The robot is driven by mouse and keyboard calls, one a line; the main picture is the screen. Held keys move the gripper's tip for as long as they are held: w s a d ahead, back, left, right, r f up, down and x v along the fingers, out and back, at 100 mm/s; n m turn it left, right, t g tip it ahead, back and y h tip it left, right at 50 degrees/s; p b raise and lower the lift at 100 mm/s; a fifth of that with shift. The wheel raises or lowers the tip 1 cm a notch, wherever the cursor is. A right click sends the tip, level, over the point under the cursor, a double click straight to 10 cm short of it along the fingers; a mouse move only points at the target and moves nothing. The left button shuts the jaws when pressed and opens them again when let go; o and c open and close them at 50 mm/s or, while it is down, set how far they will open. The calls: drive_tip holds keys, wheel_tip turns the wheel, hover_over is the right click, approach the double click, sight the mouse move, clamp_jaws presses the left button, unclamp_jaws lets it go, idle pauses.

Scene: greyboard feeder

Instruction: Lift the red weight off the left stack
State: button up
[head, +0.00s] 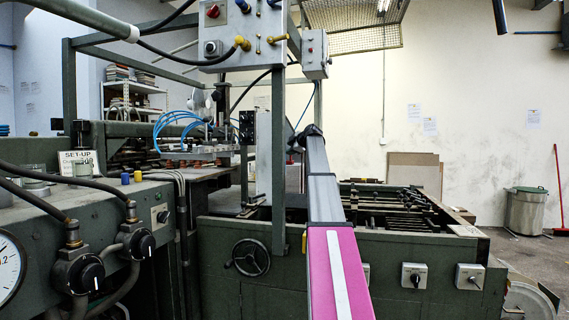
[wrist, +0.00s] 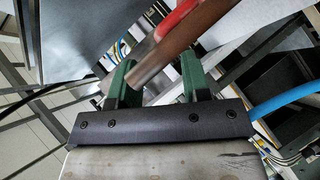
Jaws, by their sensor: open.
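In the wrist view, my gripper (wrist: 157,66) is open, with a green finger on each side. A brown metal bar with a red upper part, which looks like the red weight (wrist: 176,20), slants from the top of the picture down between the fingertips. I cannot tell whether either finger touches it. Pale sheet surfaces show beside it, but I cannot tell which is the top of the left stack. In the head view, my arm reaches into the machine, and its far end hides the weight and the stack from clear sight.
In the head view, a grey control box (head: 228,32) on a frame hangs above my arm. A green console with a gauge (head: 8,265) stands at the left. The machine's green side with a handwheel (head: 251,257) is in front. A blue hose (wrist: 280,101) runs right of my gripper.

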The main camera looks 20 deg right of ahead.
drive_tip(key=x, duration=0.4)
drive_tip(key=shift+w+f, duration=0.1)
drive_tip(key=shift+f, duration=0.15)
clamp_jaws()
idle(1.1)
